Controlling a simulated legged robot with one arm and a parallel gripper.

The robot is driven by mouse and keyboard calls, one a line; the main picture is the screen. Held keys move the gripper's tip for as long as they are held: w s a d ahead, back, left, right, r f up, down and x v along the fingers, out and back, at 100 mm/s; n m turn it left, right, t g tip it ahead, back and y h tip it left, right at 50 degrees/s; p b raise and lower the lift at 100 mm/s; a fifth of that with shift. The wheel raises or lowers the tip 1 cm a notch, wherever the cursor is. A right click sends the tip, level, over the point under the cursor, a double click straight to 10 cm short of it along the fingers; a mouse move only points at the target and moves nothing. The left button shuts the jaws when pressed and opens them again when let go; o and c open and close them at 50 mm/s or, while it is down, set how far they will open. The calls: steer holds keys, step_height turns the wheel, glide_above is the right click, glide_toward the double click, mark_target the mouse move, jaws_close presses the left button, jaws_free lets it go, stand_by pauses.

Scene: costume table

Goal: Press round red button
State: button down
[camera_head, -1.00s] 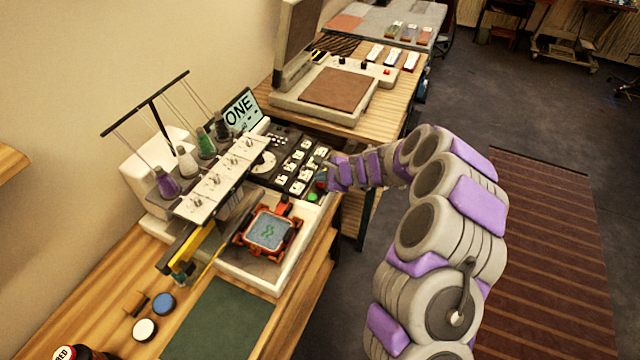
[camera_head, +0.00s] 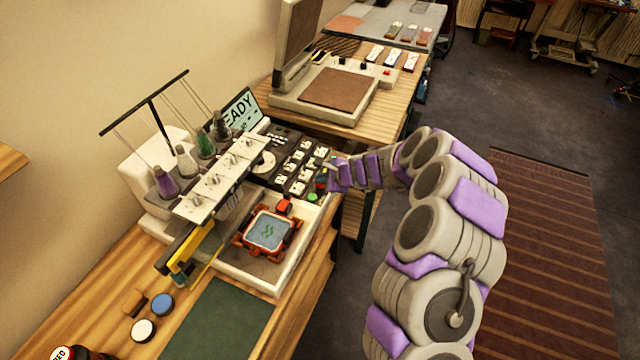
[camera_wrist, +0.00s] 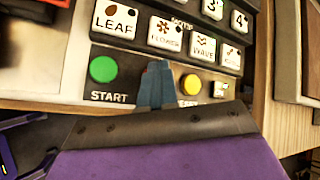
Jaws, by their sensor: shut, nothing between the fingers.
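The control panel of the embroidery machine (camera_head: 234,262) carries the buttons. In the wrist view a round green START button (camera_wrist: 103,69) is left of my gripper (camera_wrist: 158,72), and a round yellow button (camera_wrist: 191,84) is right of it. My gripper's two fingers are shut together with nothing between them, over the button row between green and yellow. No red button shows in the wrist view; the fingers hide that spot. In the head view a small red spot (camera_head: 321,186) shows beside the green button (camera_head: 312,197), at my gripper (camera_head: 328,178). Contact cannot be told.
White pattern keys, including LEAF (camera_wrist: 115,20), FLOWER and WAVE, lie just above the button row. The display (camera_head: 241,112) reads "EADY" in part. A red hoop frame (camera_head: 268,231) sits on the machine bed. Thread cones stand behind.

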mark_target(322, 186)
steer(key=shift+r, duration=0.1)
steer(key=shift+r+p, duration=0.7)
steer(key=shift+r, duration=0.05)
steer(key=shift+r, duration=0.1)
step_height(322, 186, up, 5)
steer(key=p, duration=0.4)
stand_by(0.9)
